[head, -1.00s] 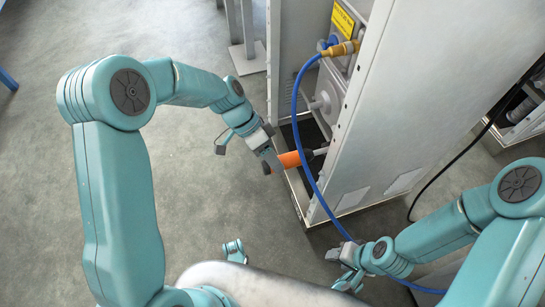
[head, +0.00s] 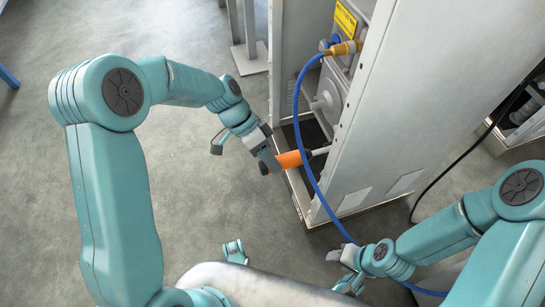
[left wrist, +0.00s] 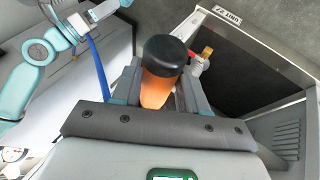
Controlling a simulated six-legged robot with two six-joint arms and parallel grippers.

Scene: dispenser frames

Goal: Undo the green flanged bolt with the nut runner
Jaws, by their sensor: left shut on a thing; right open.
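My left gripper (head: 268,160) is shut on the orange nut runner (head: 290,159) at the open front of the grey cabinet. The green flanged bolt cannot be made out in either view. My right gripper (head: 347,268) is open and empty at the lower right, apart from the cabinet.
A blue hose (head: 304,150) hangs in a curve across the cabinet opening, close to the nut runner, from a brass fitting (head: 344,48). The cabinet's side panel (head: 405,110) stands just right. The grey floor (head: 200,200) on the left is open.

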